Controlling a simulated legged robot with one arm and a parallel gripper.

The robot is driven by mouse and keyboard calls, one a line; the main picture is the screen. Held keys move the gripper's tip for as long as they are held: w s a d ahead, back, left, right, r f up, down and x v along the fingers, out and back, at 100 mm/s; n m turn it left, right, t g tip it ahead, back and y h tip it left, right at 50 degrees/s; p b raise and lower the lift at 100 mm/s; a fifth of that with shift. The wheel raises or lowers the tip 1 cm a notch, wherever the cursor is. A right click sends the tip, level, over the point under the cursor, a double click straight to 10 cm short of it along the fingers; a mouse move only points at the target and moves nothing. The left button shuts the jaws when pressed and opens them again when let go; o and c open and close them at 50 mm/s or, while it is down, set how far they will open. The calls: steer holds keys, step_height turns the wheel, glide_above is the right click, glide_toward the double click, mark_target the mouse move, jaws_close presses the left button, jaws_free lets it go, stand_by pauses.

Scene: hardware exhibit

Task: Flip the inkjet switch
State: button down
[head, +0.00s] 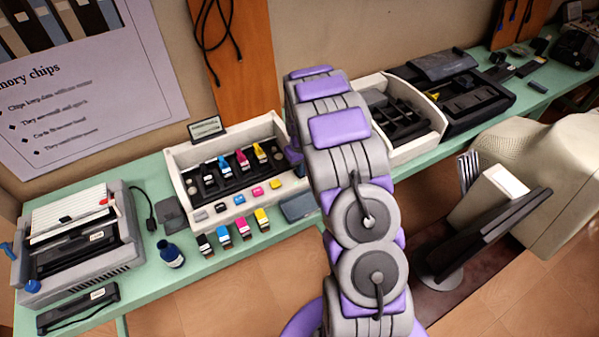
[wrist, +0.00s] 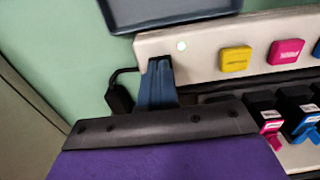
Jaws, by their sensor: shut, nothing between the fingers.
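The inkjet unit (head: 178,160) is a cream case on the green bench, with dark cartridge slots and coloured buttons; my arm hides its right end. In the wrist view that end of the cream case (wrist: 205,58) shows upside down, with a pale green light. A blue-grey upright piece, apparently the switch lever (wrist: 158,84), stands at the case's end. My gripper (wrist: 165,125), purple with a dark edge, is shut and empty. It lies right up against the lever in the picture; I cannot tell whether they touch. The lever's base is partly hidden.
Several ink cartridges (head: 242,228) and a dark blue bottle (head: 170,254) stand in front of the unit. A flat dark tray (wrist: 170,10) lies close to its end. Printers (head: 400,118) stand to the right, and another machine (head: 80,245) to the left.

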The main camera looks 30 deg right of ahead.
steer(key=shift+f, duration=0.25)
steer(key=shift+r, duration=0.15)
steer(key=shift+r+p, duration=1.25)
steer(key=shift+r, duration=2.15)
